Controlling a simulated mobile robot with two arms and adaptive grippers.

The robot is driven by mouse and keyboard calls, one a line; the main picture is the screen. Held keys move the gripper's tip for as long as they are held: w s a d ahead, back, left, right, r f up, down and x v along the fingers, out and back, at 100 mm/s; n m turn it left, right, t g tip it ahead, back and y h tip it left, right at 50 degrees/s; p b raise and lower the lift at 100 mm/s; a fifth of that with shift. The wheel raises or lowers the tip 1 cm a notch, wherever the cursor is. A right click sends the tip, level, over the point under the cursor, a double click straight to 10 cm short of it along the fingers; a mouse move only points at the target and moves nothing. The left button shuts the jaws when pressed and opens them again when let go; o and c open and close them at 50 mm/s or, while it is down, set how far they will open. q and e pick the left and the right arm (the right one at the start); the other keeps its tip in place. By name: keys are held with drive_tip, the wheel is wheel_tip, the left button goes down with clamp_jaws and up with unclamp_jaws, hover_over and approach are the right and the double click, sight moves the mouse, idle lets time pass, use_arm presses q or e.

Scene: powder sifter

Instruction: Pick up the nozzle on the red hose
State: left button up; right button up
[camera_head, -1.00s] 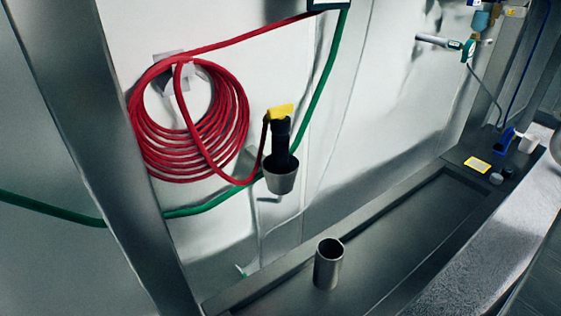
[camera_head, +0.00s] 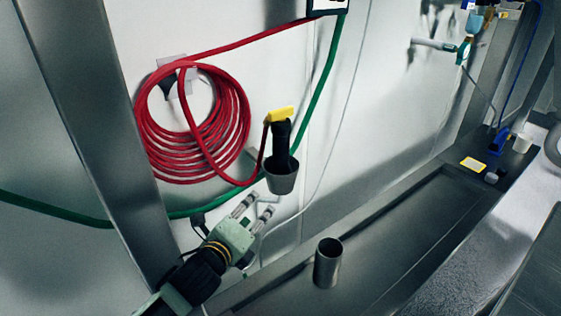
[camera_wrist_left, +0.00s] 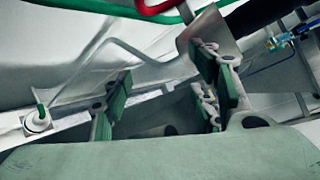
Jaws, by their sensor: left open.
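The nozzle (camera_head: 281,143) has a black body and a yellow top. It stands upright in a grey cup-shaped holder (camera_head: 281,179) on the white wall. The red hose (camera_head: 200,130) hangs coiled on the wall to its left and runs to the nozzle. My left gripper (camera_head: 256,206) is open and empty, below and left of the holder, fingers pointing up and right. In the left wrist view its two fingers (camera_wrist_left: 160,100) stand apart. The holder (camera_wrist_left: 210,35) and a bit of red hose (camera_wrist_left: 155,6) show at the top there. My right gripper is not in view.
A green hose (camera_head: 325,85) runs along the wall behind the holder. A metal cylinder (camera_head: 327,263) stands on the dark trough (camera_head: 400,240) right of my gripper. A steel post (camera_head: 95,130) is at left. Bare wall lies right of the holder.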

sight(276, 154)
use_arm(q)
drive_tip(key=w+d+r+m+h, duration=0.1)
drive_tip(key=r+m, duration=0.3)
drive_tip(key=w+d+r+m+t+h, duration=0.1)
drive_tip(key=r+m, duration=0.3)
drive_tip(key=m, duration=0.1)
drive_tip(key=w+d+r+m+h, duration=0.1)
drive_tip(key=w+r+m+h, duration=0.1)
drive_tip(key=r+m, duration=0.1)
drive_tip(key=shift+w+d+r+m, duration=0.15)
drive_tip(key=shift+r+m, duration=0.25)
drive_tip(key=shift+m, duration=0.4)
drive_tip(key=shift+x, duration=0.8)
drive_tip(key=x, duration=0.1)
drive_tip(key=p+x, duration=0.1)
drive_tip(key=x, duration=0.3)
drive_tip(key=shift+w+d+r, duration=0.15)
drive_tip(key=shift+d+r, duration=0.1)
drive_tip(key=shift+w+d+f+p, duration=0.1)
drive_tip(key=shift+w+d+p, duration=0.1)
drive_tip(key=shift+w+p, duration=0.15)
drive_tip(key=shift+s, duration=0.1)
drive_tip(key=shift+c, duration=0.9)
clamp_jaws()
